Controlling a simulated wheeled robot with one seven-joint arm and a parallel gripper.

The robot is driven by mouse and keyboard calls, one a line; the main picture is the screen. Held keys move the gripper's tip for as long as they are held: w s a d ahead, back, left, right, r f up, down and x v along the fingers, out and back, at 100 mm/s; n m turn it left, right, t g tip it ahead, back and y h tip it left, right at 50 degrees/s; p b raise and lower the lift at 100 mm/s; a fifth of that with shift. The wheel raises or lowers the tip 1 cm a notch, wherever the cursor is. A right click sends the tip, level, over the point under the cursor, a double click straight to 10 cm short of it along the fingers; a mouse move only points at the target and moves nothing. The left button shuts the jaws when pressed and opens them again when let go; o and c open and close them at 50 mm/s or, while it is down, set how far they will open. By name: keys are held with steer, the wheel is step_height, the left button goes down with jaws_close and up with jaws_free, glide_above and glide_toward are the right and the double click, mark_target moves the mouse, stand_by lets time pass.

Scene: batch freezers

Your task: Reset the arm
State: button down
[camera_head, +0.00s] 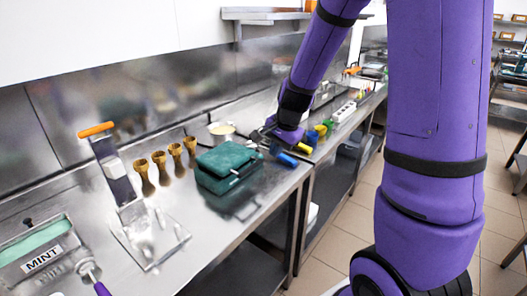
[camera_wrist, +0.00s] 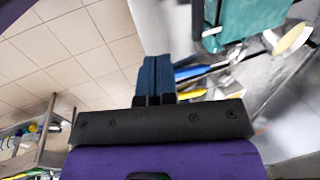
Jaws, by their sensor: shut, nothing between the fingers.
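My gripper (camera_wrist: 157,62) shows in the wrist view with its two dark blue fingers pressed together and nothing between them. In the head view my gripper (camera_head: 287,159) is over the front edge of the steel counter (camera_head: 205,235), right of a teal box (camera_head: 228,163). My purple arm reaches in from the upper right and hides part of the counter behind it. In the wrist view the teal box (camera_wrist: 250,24) is at the upper right, apart from the fingers.
A pale-filled bowl (camera_head: 221,131) stands behind the teal box. Several golden cones (camera_head: 159,160), an orange-handled device (camera_head: 112,170) and a MINT tub (camera_head: 40,250) are to the left. A white power strip (camera_head: 344,111) lies farther right. Open tiled floor (camera_head: 322,262) lies in front of the counter.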

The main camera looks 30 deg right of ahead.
steer(key=shift+s+d+r, duration=0.2)
steer(key=shift+s+r, duration=0.05)
steer(key=shift+s, duration=0.25)
steer(key=shift+s+d+r, duration=0.2)
steer(key=shift+s, duration=0.3)
steer(key=s+a+r+n+t, duration=0.1)
steer(key=s+a+r+n, duration=0.25)
steer(key=s+r, duration=0.2)
steer(key=s+a+r+n, duration=0.2)
steer(key=s+r+n, duration=0.2)
steer(key=r, duration=0.3)
steer(key=s+a+r+n+t+h, duration=0.1)
steer(key=s+r+n, duration=0.5)
steer(key=s, duration=0.6)
steer(key=shift+s+a, duration=0.35)
steer(key=shift+a, duration=0.15)
